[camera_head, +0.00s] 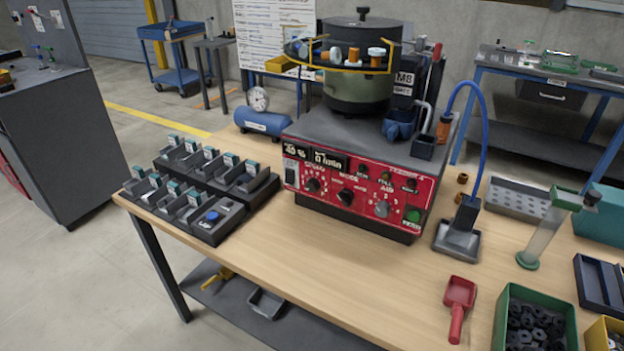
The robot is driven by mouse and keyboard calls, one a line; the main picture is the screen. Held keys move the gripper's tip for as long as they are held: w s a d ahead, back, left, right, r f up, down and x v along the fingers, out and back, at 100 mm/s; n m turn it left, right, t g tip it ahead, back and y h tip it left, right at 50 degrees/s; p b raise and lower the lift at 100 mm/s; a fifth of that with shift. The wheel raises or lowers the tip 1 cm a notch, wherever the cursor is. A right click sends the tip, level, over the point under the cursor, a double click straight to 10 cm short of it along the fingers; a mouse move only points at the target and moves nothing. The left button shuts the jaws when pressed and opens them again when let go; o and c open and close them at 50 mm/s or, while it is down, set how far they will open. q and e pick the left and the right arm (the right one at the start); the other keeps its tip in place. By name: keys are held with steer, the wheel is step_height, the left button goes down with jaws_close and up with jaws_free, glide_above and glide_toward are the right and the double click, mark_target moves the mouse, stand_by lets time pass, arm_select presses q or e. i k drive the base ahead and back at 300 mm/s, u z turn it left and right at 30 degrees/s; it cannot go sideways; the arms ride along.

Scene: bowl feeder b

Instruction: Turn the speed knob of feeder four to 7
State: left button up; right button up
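The feeder (370,135) stands on the wooden table, a grey box with a bowl on top. Its red front panel (330,210) carries small lettering at the upper right that appears to read FEEDER 4. The black speed knob (312,185) is at the panel's left, under the SPEED label, with a ring of marks around it. Its pointer setting is too small to read. A black mode knob (345,197) is in the middle and a grey air knob (382,209) to the right. Neither of my grippers is in view, and nothing covers the panel.
Black bins (185,205) stand left of the feeder. A blue hose (484,120) rises at its right. A red scoop (459,300) and a green bin (502,318) of dark parts are at front right. The table in front of the panel is clear.

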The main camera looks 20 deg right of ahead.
mark_target(312, 185)
steer(key=u, duration=1.4)
steer(key=i, duration=1.95)
steer(key=z, duration=3.1)
